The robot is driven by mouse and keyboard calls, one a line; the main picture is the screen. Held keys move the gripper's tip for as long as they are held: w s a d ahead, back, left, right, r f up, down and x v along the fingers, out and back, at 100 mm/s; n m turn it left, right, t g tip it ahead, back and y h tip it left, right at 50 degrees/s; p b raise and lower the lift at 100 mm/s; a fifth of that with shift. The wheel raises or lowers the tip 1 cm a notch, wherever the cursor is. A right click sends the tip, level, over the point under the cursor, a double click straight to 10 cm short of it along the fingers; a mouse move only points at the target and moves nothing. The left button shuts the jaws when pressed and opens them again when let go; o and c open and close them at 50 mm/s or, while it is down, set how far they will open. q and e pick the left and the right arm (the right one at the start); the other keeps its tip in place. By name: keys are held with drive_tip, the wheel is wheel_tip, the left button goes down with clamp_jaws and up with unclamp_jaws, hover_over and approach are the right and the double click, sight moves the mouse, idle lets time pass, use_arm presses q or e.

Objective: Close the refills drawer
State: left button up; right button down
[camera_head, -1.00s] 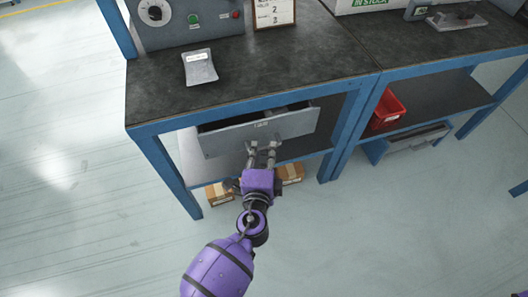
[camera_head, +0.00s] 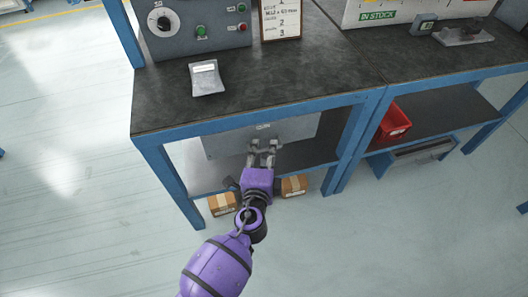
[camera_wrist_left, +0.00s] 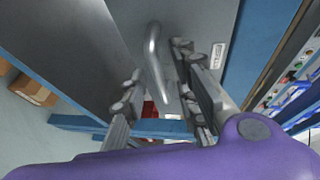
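The drawer's grey front (camera_head: 225,143) is under the left bench's top, with a small label (camera_head: 263,126) near its upper edge. Its top meets the blue bench rail in the head view, and no drawer interior shows. My left gripper (camera_head: 262,148) is at the middle of the front. In the left wrist view the silver bar handle (camera_wrist_left: 153,58) lies between the two spread fingers (camera_wrist_left: 160,90), and the grey front (camera_wrist_left: 190,20) is behind it. The fingers look open around the handle; contact is unclear. My right gripper is out of view.
Two cardboard boxes, one at left (camera_head: 222,203) and one at right (camera_head: 294,186), are under the bench. Blue legs (camera_head: 168,180) flank the drawer. A red bin (camera_head: 395,124) sits on the right bench's shelf. The floor in front is clear.

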use_arm(q)
drive_tip(key=s+a+r, duration=0.1)
drive_tip(key=s+r, duration=0.1)
drive_tip(key=s, duration=0.9)
drive_tip(key=shift+s, duration=0.4)
